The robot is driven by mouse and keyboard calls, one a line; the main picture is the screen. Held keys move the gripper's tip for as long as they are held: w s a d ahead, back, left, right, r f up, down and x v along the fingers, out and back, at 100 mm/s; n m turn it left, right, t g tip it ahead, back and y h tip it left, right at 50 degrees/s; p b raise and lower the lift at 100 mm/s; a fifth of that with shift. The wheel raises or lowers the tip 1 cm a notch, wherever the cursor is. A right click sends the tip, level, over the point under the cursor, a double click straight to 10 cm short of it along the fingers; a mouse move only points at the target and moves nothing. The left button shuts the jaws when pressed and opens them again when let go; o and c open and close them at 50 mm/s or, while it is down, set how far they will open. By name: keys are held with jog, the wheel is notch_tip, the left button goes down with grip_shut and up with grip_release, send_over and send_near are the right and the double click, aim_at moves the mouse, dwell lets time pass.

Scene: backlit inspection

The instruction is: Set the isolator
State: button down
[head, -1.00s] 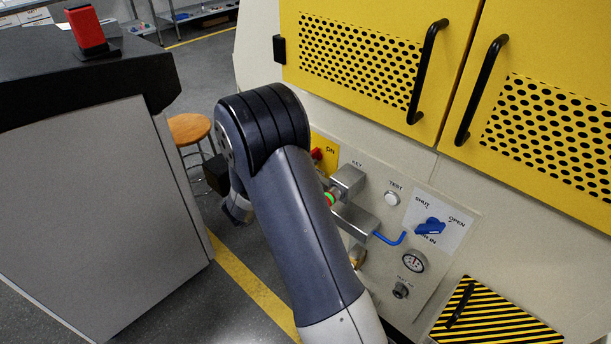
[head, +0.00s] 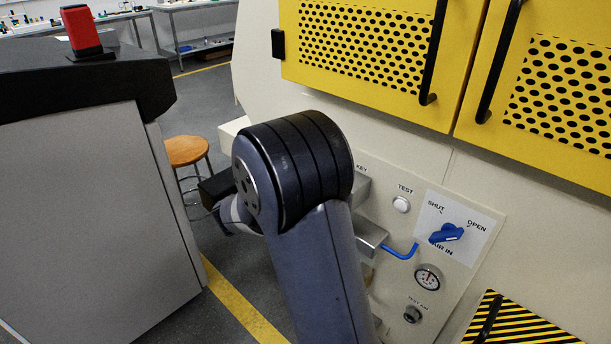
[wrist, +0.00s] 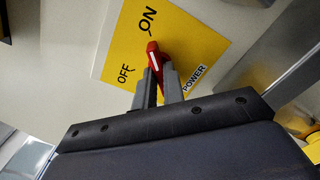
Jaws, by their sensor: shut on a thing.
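The isolator's red handle (wrist: 153,56) stands on a yellow plate (wrist: 190,45) marked ON, OFF and POWER in the wrist view. Its tip, with a white line along it, points close to the tick beside ON. OFF is to its left and lower. My gripper (wrist: 160,80) has its two grey fingers on either side of the handle, closed on it. In the head view my arm hides the handle, the plate and the gripper.
Right of my arm, the panel carries a TEST button (head: 401,204), a blue AIR IN knob (head: 446,233), a blue lever (head: 400,252) and a gauge (head: 428,278). Yellow perforated doors with black handles (head: 434,60) are above. A grey cabinet (head: 100,210) and a stool (head: 187,151) stand left.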

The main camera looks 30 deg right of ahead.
dwell(0.4)
jog(key=c, duration=1.5)
grip_release()
jog(key=v, duration=1.1)
jog(key=shift+p, duration=0.3)
jog(key=shift+d, duration=0.15)
